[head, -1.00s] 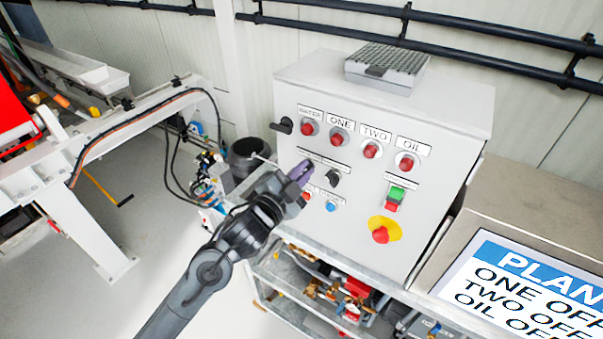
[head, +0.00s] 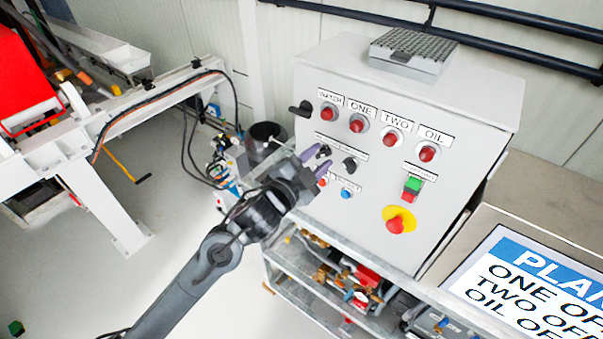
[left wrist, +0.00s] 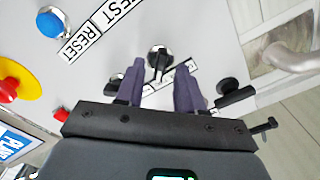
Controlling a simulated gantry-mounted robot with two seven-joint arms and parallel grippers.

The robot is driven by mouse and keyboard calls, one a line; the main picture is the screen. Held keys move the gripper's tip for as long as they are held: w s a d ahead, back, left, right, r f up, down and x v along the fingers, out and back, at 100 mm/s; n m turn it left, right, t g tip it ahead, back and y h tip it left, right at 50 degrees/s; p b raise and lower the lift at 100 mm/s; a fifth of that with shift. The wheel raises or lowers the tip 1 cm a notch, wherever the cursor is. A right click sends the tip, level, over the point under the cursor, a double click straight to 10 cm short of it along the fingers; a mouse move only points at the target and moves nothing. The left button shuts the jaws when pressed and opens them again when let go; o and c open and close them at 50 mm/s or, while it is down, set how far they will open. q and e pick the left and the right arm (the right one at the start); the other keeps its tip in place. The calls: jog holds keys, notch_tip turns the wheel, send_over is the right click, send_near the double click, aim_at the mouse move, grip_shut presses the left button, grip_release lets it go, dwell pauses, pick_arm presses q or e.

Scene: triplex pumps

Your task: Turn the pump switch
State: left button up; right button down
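The grey control panel (head: 350,222) carries two small black rotary switches in a row below its red lamps. The left switch (head: 323,151) is at the fingertips of my left gripper (head: 318,164); the right switch (head: 350,164) is clear of them. In the left wrist view, the left gripper (left wrist: 159,88) is open, its two purple fingers apart. The left switch (left wrist: 158,60) shows in the gap, just ahead of the tips; contact cannot be told. The other switch (left wrist: 115,84) is partly hidden behind the left-hand finger. My right gripper is not in view.
A black handle (head: 301,109) sticks out at the panel's left edge. A blue button (head: 347,194), a green-and-red button (head: 412,189) and a yellow-ringed emergency stop (head: 398,221) lie right of the gripper. A screen (head: 530,275) stands at right.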

pick_arm(q)
jog(key=b+v, duration=0.1)
jog(key=v, duration=0.9)
jog(key=shift+b, duration=0.3)
jog(key=shift+f, duration=0.1)
jog(key=s+a+f+n+g+y, duration=0.1)
jog(key=s+f+n+y, duration=0.3)
jog(key=f, duration=0.6)
jog(key=s+a+f+n+g+h, duration=0.1)
jog(key=s+f+n+g, duration=0.1)
jog(key=s+f, duration=0.6)
jog(key=s+a+f+n+g+y, duration=0.1)
jog(key=s+a+f+n+y, duration=0.15)
jog(key=f, duration=0.25)
jog(key=s+a+f+n+g+y, duration=0.1)
jog(key=s+a+f+n, duration=0.15)
jog(key=s+f, duration=0.2)
jog(key=s+a+f+n+g+y, duration=0.3)
jog(key=s+a+g, duration=0.3)
jog(key=s+a, duration=0.3)
notch_tip(320, 180, up, 15)
jog(key=s+p, duration=0.1)
jog(key=p, duration=1.4)
jog(key=shift+s+a, duration=0.15)
jog(key=shift+s, duration=0.1)
